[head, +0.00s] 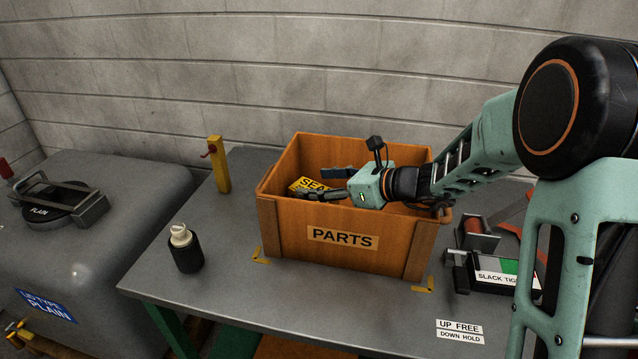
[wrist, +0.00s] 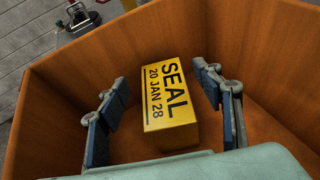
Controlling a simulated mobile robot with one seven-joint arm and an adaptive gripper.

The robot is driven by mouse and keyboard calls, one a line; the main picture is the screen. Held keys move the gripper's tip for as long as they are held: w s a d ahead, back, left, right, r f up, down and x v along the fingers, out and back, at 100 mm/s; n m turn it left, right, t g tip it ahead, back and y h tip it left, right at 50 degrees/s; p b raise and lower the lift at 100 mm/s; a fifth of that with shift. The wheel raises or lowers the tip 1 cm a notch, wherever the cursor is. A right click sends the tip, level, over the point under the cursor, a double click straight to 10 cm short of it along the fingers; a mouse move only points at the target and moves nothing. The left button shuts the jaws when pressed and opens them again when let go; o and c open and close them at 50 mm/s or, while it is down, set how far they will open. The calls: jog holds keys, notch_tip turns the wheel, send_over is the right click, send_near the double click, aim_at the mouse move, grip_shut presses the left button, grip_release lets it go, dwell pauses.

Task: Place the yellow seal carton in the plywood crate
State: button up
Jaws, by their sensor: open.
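The yellow seal carton (wrist: 172,95), printed "SEAL 20 JAN 28", is inside the plywood crate (wrist: 258,40), which is marked "PARTS" and stands on the grey table. In the head view a yellow part of the carton (head: 306,184) shows behind the crate's front wall (head: 290,232). My gripper (head: 328,183) reaches over the crate from the right. In the wrist view my gripper (wrist: 160,108) is open, with one finger on each side of the carton and a gap at both sides. I cannot tell whether the carton rests flat on the crate floor.
A black bottle with a pale top (head: 185,250) stands left of the crate. A yellow post (head: 217,165) stands at the table's back left. A slack-tightening device (head: 492,270) sits to the right. A grey tank (head: 120,215) is at the left.

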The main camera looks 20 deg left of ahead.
jog(key=shift+r+p, duration=0.45)
jog(key=shift+r, duration=0.05)
jog(key=p+v, duration=0.2)
jog(key=v, duration=1)
jog(key=shift+r, duration=0.1)
